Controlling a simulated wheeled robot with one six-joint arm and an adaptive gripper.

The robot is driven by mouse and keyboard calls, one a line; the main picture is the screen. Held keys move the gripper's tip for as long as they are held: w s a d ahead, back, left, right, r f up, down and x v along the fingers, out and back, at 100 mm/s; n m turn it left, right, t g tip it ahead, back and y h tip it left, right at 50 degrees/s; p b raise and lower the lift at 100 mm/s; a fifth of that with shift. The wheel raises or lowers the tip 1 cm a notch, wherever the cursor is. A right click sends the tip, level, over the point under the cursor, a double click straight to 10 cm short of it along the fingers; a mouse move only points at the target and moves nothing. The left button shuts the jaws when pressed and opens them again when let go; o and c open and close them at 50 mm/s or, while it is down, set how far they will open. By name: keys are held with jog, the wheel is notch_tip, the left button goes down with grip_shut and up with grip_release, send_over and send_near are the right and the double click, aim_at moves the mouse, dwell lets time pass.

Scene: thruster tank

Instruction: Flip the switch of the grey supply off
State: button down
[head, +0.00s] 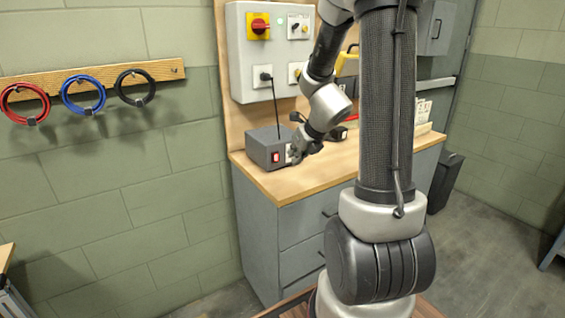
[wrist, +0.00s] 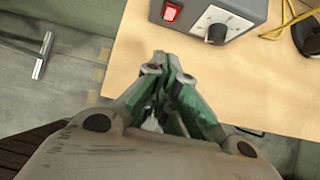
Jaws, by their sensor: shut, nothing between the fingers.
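The grey supply (head: 266,148) is a box on the wooden worktop, with a red rocker switch (head: 276,156) on its front. In the wrist view the supply (wrist: 252,9) is at the top edge, with its lit red switch (wrist: 171,11) at the left of its front. A white dial plate with a dark knob (wrist: 216,31) is to the right of the switch. My gripper (wrist: 163,62) is shut and empty, its tips in front of the supply and below the switch in the picture, apart from it. In the head view my gripper (head: 292,156) partly covers the supply's front right.
The worktop (wrist: 119,66) is clear around the supply's front left. A wall panel (head: 240,52) with a red-yellow rotary switch and a plugged-in cable is behind. Yellow cable (wrist: 282,24) and a dark object (wrist: 308,36) lie right of the supply. Coiled cables (head: 82,92) hang left.

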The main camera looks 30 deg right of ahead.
aim_at(276, 157)
jog(key=x, duration=0.6)
jog(key=w, duration=0.1)
jog(key=w+f, duration=0.1)
jog(key=w, duration=0.1)
jog(key=shift+w+a, duration=0.1)
jog(key=shift+w, duration=0.6)
jog(key=shift+w+f, duration=0.25)
jog(key=shift+r, duration=0.15)
jog(key=shift+r, duration=0.75)
